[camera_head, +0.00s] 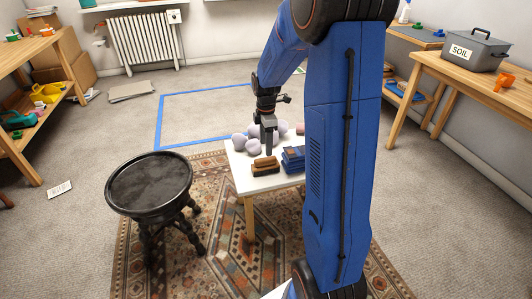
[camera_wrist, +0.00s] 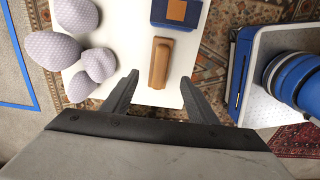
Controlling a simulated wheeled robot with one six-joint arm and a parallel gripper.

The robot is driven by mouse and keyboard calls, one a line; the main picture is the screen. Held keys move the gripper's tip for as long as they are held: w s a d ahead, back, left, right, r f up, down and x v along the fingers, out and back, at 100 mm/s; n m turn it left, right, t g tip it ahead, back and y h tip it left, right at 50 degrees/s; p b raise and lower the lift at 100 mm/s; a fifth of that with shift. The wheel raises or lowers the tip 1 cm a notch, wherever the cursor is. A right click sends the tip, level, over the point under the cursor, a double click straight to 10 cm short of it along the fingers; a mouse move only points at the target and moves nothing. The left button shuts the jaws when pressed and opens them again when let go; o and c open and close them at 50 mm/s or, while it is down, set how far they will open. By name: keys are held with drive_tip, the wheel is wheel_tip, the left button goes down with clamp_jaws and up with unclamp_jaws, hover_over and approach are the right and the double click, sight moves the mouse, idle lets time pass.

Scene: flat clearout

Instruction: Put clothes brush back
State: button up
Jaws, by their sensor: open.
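The clothes brush (camera_head: 265,167), a brown wooden block with a darker lower part, lies on the small white table (camera_head: 236,158) near its front edge. In the wrist view the brush (camera_wrist: 160,62) lies lengthwise between and just ahead of my open fingers. My gripper (camera_head: 269,147) points down above the table, beside or just behind the brush; it also shows in the wrist view (camera_wrist: 159,82). Its fingers are apart with nothing between the tips that I can make out. The gap in height to the brush is hard to judge.
Several pale lilac ball-like things (camera_wrist: 76,50) crowd the table to the left. A folded blue item with a brown patch (camera_wrist: 180,12) lies close to the brush. A black round stool (camera_head: 150,184) stands left of the table. Blue tape (camera_head: 157,120) marks the floor behind.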

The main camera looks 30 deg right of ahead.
drive_tip(key=shift+r, duration=0.7)
drive_tip(key=s+a+r+m+t, duration=0.2)
drive_tip(key=s+a+r+m, duration=0.4)
drive_tip(key=s+a+r, duration=0.55)
drive_tip(key=s+a+r+m+t, duration=0.1)
drive_tip(key=s+m, duration=0.3)
drive_tip(key=s, duration=0.5)
drive_tip(key=s+a+r+m+t, duration=0.1)
drive_tip(key=s+a+m, duration=0.2)
drive_tip(key=s, duration=0.6)
drive_tip(key=shift+s+a+r+m+t, duration=0.25)
drive_tip(key=shift+s+r+m+t, duration=0.15)
drive_tip(key=shift+m, duration=0.5)
